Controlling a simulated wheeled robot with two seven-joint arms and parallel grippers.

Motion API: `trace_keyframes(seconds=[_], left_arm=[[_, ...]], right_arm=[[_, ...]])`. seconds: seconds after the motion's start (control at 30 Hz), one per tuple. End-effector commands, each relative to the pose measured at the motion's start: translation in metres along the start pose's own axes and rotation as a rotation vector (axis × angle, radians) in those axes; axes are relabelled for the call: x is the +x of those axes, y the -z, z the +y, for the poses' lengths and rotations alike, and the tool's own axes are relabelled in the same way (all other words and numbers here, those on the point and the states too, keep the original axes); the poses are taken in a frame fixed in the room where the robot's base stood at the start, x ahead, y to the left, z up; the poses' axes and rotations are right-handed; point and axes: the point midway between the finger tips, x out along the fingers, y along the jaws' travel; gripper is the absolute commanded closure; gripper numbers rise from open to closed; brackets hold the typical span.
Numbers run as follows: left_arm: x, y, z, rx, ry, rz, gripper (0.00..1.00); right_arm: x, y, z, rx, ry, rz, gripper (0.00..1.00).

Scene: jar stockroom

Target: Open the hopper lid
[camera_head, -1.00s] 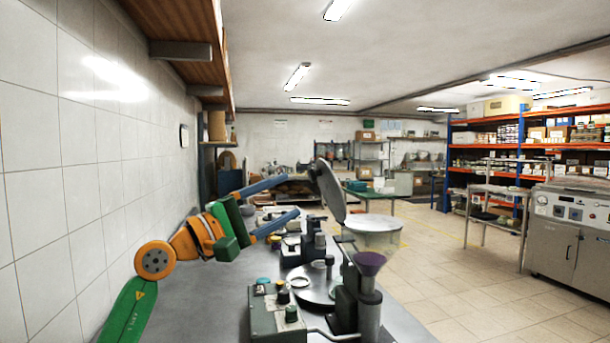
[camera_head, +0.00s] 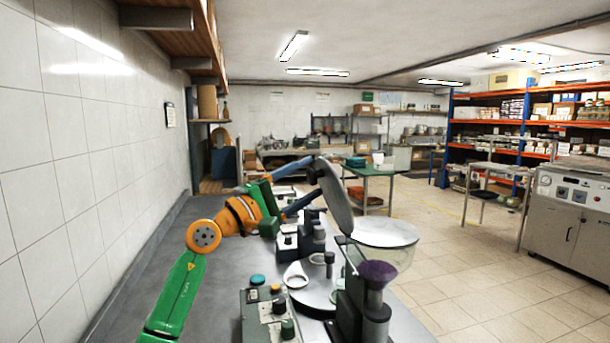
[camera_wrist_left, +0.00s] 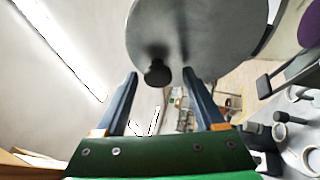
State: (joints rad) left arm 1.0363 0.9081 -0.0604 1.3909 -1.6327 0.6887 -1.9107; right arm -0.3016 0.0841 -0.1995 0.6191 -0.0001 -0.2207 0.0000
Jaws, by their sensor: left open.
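The hopper lid (camera_head: 336,199) is a grey round disc. It stands steeply tilted up at the left edge of the clear hopper bowl (camera_head: 385,243), whose top is uncovered. In the left wrist view the lid (camera_wrist_left: 205,35) fills the upper middle, with a dark knob (camera_wrist_left: 157,72) on its face. My left gripper (camera_head: 311,177) is open, its two blue fingers pointing at the lid's knob side. In the left wrist view the knob shows between the fingers of my left gripper (camera_wrist_left: 160,75); I cannot tell if they touch it. My right gripper is out of view.
The grey bench (camera_head: 205,260) is bare along the tiled wall. A wooden shelf (camera_head: 165,45) overhangs at upper left.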

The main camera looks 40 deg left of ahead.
Motion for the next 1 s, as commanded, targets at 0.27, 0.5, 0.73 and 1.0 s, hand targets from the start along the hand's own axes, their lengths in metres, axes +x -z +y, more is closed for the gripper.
trace_keyframes(seconds=[0.27,0.5,0.73,1.0], left_arm=[[-0.0005,0.0000,-0.0004,0.000,0.000,0.000,0.86],[-0.0006,-0.0001,-0.0002,-0.001,0.000,-0.001,1.00],[-0.0006,-0.0001,-0.0001,-0.001,-0.001,-0.001,1.00],[-0.0006,0.0000,0.0000,-0.001,-0.001,0.000,1.00]], right_arm=[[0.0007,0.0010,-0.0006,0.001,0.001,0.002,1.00],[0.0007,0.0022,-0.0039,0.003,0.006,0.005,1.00],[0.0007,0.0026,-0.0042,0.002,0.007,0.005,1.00],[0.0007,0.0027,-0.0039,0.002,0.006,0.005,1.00]])
